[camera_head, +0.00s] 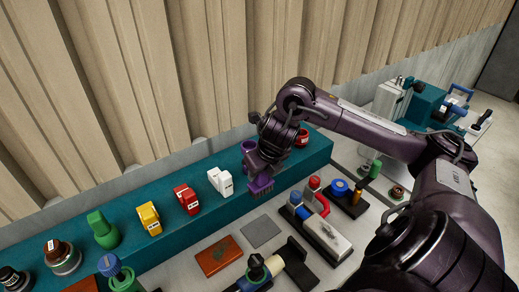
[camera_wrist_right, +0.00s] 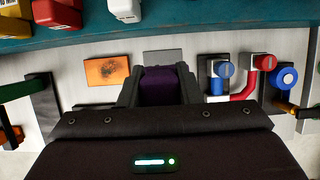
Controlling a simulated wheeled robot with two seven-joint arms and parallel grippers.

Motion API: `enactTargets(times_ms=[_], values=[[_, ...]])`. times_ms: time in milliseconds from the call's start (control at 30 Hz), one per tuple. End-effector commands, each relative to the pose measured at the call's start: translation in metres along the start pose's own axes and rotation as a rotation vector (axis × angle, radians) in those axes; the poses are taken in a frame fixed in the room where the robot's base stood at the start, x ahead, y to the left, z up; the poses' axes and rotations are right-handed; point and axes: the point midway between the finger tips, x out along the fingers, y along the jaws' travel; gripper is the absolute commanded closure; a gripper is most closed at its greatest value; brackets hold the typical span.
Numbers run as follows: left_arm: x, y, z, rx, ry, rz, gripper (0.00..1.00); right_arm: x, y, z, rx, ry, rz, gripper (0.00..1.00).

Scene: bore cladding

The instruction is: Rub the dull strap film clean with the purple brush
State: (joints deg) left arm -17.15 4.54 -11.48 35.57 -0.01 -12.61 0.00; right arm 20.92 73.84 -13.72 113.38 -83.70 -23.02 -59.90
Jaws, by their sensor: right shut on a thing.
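My right gripper (camera_head: 262,172) is shut on the purple brush (camera_head: 261,187), above the front edge of the teal shelf. The brush's bristles point down and look clear of the panel. In the right wrist view the purple brush (camera_wrist_right: 158,86) sits between the two dark fingers. An orange plate (camera_head: 219,256) with a dark smudge lies on the pale panel, left of and below the brush. It also shows in the right wrist view (camera_wrist_right: 106,71). A plain grey plate (camera_head: 260,231) lies beside it. I cannot tell which surface is the strap film. My left gripper is not in view.
The teal shelf (camera_head: 170,228) carries a white block (camera_head: 220,181), a red block (camera_head: 186,199), a yellow block (camera_head: 149,218) and a green bottle (camera_head: 103,229). Pipe fittings with a red elbow (camera_head: 318,201) stand right of the plates. A corrugated wall rises behind.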

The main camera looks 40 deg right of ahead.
Motion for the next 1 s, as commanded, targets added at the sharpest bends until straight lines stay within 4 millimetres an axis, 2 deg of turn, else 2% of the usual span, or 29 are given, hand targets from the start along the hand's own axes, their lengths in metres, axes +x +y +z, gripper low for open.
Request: enactTargets(times_ms=[67, 100, 333, 667, 1000], values=[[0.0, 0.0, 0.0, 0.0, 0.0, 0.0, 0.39, 0.0, 0.0, 0.0, 0.0, -0.001, 0.0, 1.0], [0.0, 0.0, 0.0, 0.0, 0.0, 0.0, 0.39, 0.0, 0.0, 0.0, 0.0, -0.002, 0.0, 0.71], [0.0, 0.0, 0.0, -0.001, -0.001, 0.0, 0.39, 0.0, 0.0, 0.001, 0.0, -0.002, 0.0, 1.0], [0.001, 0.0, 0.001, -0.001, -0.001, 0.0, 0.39, 0.001, 0.003, 0.001, 0.012, -0.004, -0.005, 1.0], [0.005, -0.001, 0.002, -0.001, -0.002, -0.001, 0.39, 0.01, 0.032, -0.005, 0.142, -0.011, -0.058, 1.0]])
